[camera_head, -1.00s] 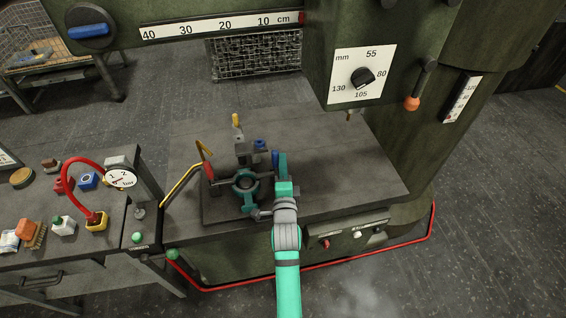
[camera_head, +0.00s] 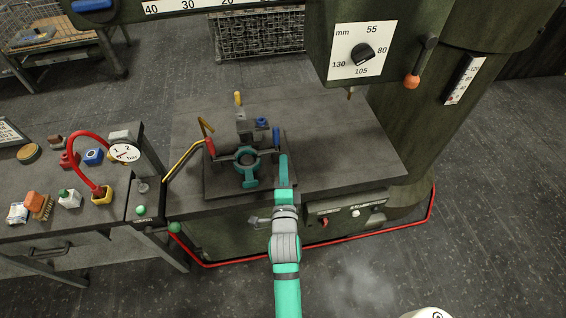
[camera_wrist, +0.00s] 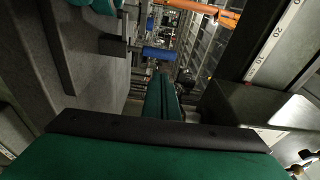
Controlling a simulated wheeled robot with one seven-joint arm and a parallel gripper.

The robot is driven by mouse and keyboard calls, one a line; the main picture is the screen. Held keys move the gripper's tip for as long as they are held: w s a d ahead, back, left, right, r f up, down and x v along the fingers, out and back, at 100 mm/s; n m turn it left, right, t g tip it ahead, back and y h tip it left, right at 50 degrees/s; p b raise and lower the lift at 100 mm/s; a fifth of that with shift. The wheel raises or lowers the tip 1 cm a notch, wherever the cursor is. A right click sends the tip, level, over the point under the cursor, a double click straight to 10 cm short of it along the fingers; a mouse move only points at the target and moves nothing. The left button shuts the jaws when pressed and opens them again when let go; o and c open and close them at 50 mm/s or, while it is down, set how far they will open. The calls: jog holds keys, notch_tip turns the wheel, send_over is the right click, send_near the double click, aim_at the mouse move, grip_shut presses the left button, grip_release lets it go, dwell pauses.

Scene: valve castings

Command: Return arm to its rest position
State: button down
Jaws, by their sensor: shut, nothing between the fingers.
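My green arm reaches up from the bottom of the head view, in front of the machine table (camera_head: 340,140). My gripper (camera_head: 283,160) is at the right of the teal valve casting (camera_head: 248,168), which sits in the fixture on the dark plate (camera_head: 220,187). In the wrist view my gripper's green fingers (camera_wrist: 163,98) lie together with nothing between them. A blue handle end (camera_wrist: 158,53) of the fixture shows beyond them; it also shows in the head view (camera_head: 276,136). I cannot tell the exact gap between fingers and fixture.
The green machine column (camera_head: 420,120) stands at the right. Open floor (camera_head: 480,230) lies at lower right.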

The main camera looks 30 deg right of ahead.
jog(key=shift+w, duration=0.15)
jog(key=s+a+f+n+y, duration=0.2)
jog(key=s+a+f+n, duration=0.2)
jog(key=s+a+n, duration=0.4)
jog(key=s+a+f+n+y, duration=0.35)
jog(key=s+a, duration=0.35)
jog(key=a, duration=0.3)
jog(key=s+a+r+n+y, duration=0.1)
jog(key=s+a+n, duration=0.3)
jog(key=s, duration=0.5)
jog(key=s+a+r+n+y, duration=0.2)
jog(key=s+a+n, duration=0.3)
jog(key=s+n, duration=0.3)
jog(key=shift+s+r, duration=0.2)
jog(key=shift+s, duration=0.15)
jog(key=shift+w+d, duration=0.1)
